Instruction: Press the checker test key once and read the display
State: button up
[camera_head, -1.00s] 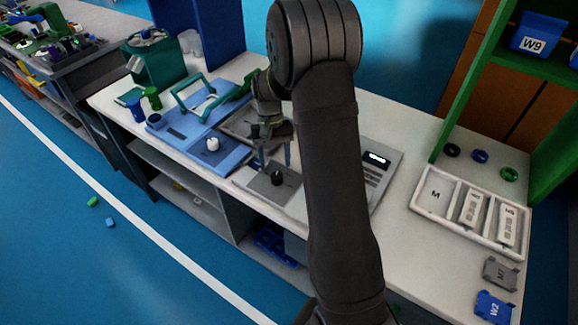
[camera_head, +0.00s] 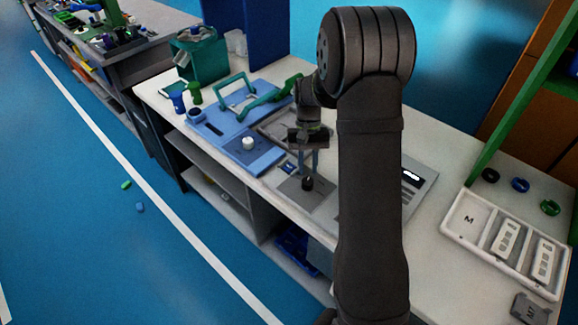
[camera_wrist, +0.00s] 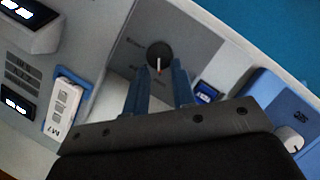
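The grey checker (camera_head: 424,187) with a lit display (camera_head: 411,176) stands right of my gripper, partly behind my arm. In the wrist view its panel shows lit displays at the left, one at the lower left (camera_wrist: 15,103); their digits are unreadable. I cannot pick out the test key for certain. My gripper (camera_head: 309,170) points down over a grey plate with a black knob (camera_head: 308,184). In the wrist view my gripper (camera_wrist: 161,82) has two blue fingers apart, with nothing between them; the knob (camera_wrist: 159,55) with its pale pointer line shows just beyond the tips.
A white module (camera_wrist: 62,105) marked M lies by the checker panel. A blue fixture (camera_head: 240,150) with a white knob stands left of my gripper. A white tray (camera_head: 455,236) with modules and several coloured rings are at the right.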

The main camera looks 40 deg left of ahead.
grip_shut()
dwell(1.4)
